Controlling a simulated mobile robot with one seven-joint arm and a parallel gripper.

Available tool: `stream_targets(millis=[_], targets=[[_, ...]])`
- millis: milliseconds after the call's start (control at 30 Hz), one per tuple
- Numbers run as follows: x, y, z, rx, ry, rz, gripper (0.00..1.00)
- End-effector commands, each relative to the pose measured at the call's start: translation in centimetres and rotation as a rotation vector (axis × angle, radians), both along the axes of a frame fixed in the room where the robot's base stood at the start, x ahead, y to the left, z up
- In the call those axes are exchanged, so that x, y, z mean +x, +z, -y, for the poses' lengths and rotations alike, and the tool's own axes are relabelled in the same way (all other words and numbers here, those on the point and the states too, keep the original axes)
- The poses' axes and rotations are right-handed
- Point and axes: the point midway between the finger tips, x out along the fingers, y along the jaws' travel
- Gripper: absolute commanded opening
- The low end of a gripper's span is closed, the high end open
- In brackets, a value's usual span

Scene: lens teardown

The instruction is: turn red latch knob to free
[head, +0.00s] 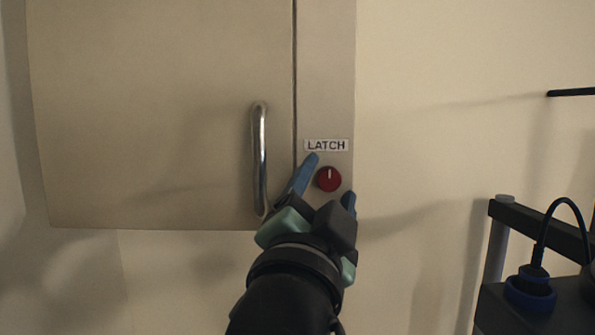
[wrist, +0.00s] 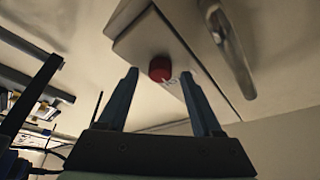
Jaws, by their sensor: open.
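The red latch knob (head: 328,179) is round with a white pointer line that stands about upright in the head view. It sits on the cabinet's right-hand panel, below the white LATCH label (head: 326,145). My gripper (head: 331,178) is open, its blue fingers on either side of the knob in the head view. In the wrist view the knob (wrist: 160,68) shows between and beyond the fingertips of my gripper (wrist: 161,77). I see no finger clearly touching it, and the exact gap is hard to tell.
A cabinet door (head: 150,110) with a vertical metal handle (head: 259,160) is to the left of the knob, close to my left finger. A dark frame with a cable and blue-ringed part (head: 530,291) stands at lower right. The wall (head: 440,130) between is bare.

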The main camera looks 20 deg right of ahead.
Motion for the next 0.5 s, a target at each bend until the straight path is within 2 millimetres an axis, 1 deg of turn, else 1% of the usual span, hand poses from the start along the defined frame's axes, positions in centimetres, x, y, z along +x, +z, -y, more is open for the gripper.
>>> stream_targets(millis=[267, 400, 467, 500], targets=[[0.10, -0.05, 0.05, -0.001, 0.000, -0.001, 0.67], [0.09, -0.04, 0.05, -0.001, 0.000, -0.001, 0.42], [0.09, -0.03, 0.04, -0.001, 0.000, -0.001, 0.31], [0.09, -0.02, 0.05, -0.001, 0.000, -0.001, 0.24]])
